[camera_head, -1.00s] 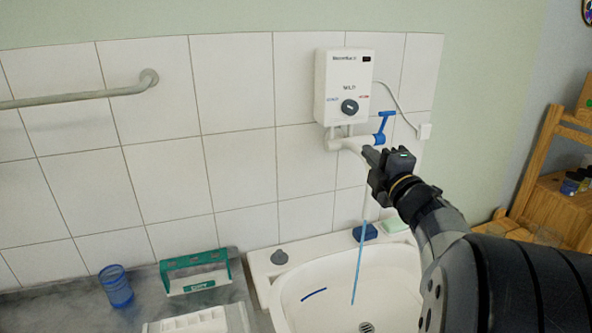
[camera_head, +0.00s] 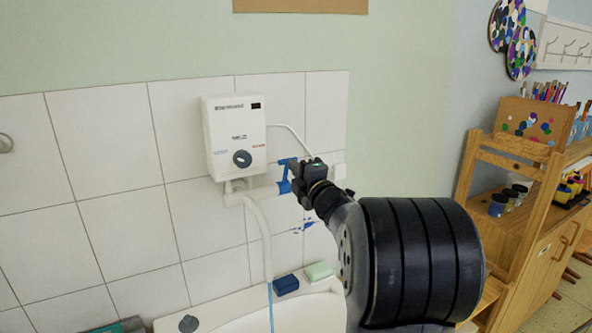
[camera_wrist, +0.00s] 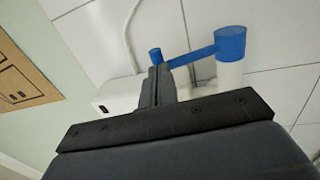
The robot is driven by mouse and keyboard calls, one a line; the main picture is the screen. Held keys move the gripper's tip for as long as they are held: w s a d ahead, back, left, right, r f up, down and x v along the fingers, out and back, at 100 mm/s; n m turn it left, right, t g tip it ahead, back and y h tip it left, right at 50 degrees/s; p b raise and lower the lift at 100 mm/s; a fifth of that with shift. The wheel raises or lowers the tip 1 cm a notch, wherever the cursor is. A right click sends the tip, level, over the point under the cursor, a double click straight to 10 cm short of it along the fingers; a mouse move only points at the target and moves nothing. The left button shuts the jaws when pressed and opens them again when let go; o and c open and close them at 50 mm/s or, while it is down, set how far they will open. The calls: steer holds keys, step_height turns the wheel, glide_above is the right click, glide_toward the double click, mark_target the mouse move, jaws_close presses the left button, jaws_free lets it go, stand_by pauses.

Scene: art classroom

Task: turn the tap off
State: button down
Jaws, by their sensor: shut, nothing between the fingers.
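The tap has a blue handle (camera_head: 285,186) at the right end of a white pipe, under a white water heater (camera_head: 234,136). Its white spout (camera_head: 262,238) hangs down over the sink, and a thin blue stream (camera_head: 271,308) shows below the spout's end. My gripper (camera_head: 298,168) is shut and empty, just right of the handle's upper end. In the wrist view, the blue lever (camera_wrist: 192,57) runs from a round hub to a small knob, and my shut fingers (camera_wrist: 157,78) are close beside the knob. I cannot tell whether they touch.
The sink (camera_head: 235,318) is below, partly hidden by my arm. A blue sponge (camera_head: 286,285) and a pale green bar (camera_head: 318,271) lie on its back rim. The tiled wall is close behind the tap. A wooden shelf (camera_head: 519,152) with paint jars stands at right.

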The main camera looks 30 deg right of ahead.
steer(key=shift+r, duration=0.1)
steer(key=w+p, duration=0.1)
steer(key=w+r+g+p, duration=0.1)
steer(key=w+p, duration=0.1)
steer(key=shift+w+r+p, duration=0.2)
steer(key=shift+r+p, duration=0.1)
steer(key=shift+p, duration=0.05)
steer(key=shift+r, duration=0.1)
steer(key=shift+a, duration=0.1)
